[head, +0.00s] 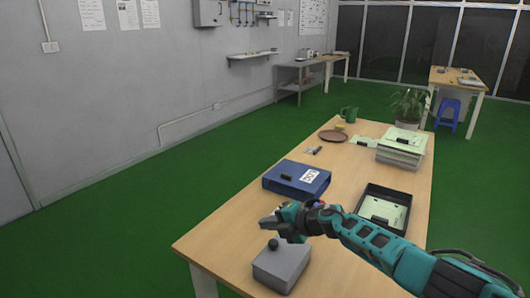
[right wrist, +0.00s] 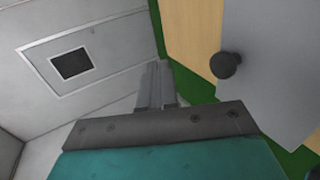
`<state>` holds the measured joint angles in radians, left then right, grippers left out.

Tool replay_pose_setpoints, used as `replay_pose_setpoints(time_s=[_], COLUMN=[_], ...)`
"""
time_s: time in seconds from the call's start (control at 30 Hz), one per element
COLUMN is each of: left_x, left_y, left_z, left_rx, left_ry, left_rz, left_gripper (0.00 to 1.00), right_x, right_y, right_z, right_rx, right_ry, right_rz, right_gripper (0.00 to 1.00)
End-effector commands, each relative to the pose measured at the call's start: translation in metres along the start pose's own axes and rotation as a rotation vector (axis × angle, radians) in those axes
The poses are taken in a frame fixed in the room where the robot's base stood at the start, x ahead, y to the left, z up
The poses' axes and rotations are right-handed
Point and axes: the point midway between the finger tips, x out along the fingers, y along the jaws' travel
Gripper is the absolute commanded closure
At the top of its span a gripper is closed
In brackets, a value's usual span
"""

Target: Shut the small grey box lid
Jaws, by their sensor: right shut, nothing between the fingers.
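The small grey box (head: 289,263) stands near the front end of the wooden table. Its top looks flat and level, with no clear gap showing, and a round black knob (head: 273,244) sits near its far edge. In the right wrist view the grey lid (right wrist: 275,60) fills the right side, with the black knob (right wrist: 226,65) on it. My right gripper (head: 267,222) is just above and beyond the knob, apart from the box. Its fingers (right wrist: 155,85) are together and empty, left of the knob in the wrist view. My left gripper is not in view.
A blue binder (head: 283,183) lies beyond the gripper. A black tray (head: 366,200) with papers is to its right, partly beside my right arm. Bare table surrounds the box.

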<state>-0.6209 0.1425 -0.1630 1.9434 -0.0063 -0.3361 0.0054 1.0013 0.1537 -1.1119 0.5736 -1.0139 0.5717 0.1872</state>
Motion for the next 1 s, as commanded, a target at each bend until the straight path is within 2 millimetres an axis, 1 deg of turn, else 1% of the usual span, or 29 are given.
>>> replay_pose_setpoints(time_s=[0.03,0.07,0.23,0.3,0.37,0.6,0.8,0.9,1.0], left_x=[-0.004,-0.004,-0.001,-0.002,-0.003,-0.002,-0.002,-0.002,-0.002], left_y=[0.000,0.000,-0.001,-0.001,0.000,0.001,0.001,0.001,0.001], left_z=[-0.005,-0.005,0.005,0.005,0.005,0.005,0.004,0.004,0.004], left_rx=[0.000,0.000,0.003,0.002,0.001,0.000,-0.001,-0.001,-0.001], left_ry=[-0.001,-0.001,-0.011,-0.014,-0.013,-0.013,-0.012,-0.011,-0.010], left_rz=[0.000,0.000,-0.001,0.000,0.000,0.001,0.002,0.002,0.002], left_gripper=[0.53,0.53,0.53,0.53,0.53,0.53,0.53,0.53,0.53], right_x=[-0.007,-0.009,-0.018,-0.025,-0.031,-0.055,-0.072,-0.078,-0.082], right_y=[0.009,0.011,0.032,0.051,0.063,0.119,0.159,0.173,0.182], right_z=[0.005,0.007,0.005,0.006,0.005,0.004,0.004,0.004,0.004], right_rx=[-0.001,-0.002,-0.006,-0.010,-0.009,-0.008,-0.004,-0.003,-0.001], right_ry=[-0.002,-0.002,0.001,-0.002,-0.002,-0.002,-0.002,-0.001,-0.001], right_rz=[0.000,0.000,0.000,0.002,0.001,0.001,0.001,-0.001,0.000], right_gripper=[1.00,1.00,1.00,1.00,1.00,1.00,1.00,1.00,1.00])
